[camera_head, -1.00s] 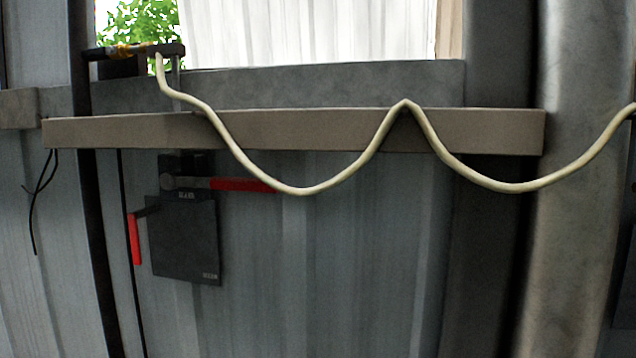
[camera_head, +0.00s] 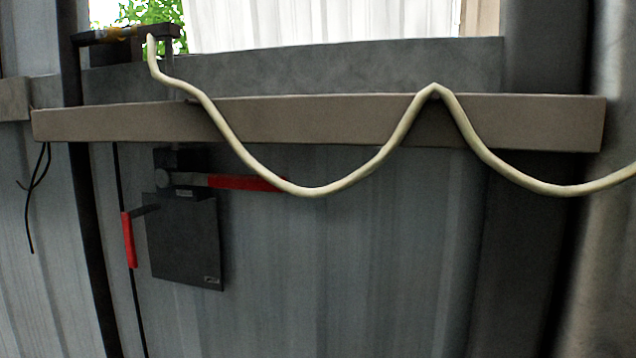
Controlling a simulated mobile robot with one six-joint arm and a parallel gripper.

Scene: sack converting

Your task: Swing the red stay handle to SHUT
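Two red handles show on a dark grey plate (camera_head: 185,240) fixed to a grey corrugated panel. One red handle (camera_head: 240,183) lies nearly level, pointing right from a round pivot (camera_head: 163,177) at the plate's top. The other red handle (camera_head: 128,240) hangs down at the plate's left edge from a short dark arm. I cannot tell which one is the stay handle. Small labels on the plate are too small to read. A cream hose passes in front of the level handle's right tip. My gripper is not in view.
A brown-grey beam (camera_head: 300,122) crosses above the handles. The cream hose (camera_head: 385,150) droops in loops over it. A dark fitting with yellow-brown marks (camera_head: 115,35) sits at upper left. A thin black wire (camera_head: 30,215) hangs at left. The panel right of the plate is bare.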

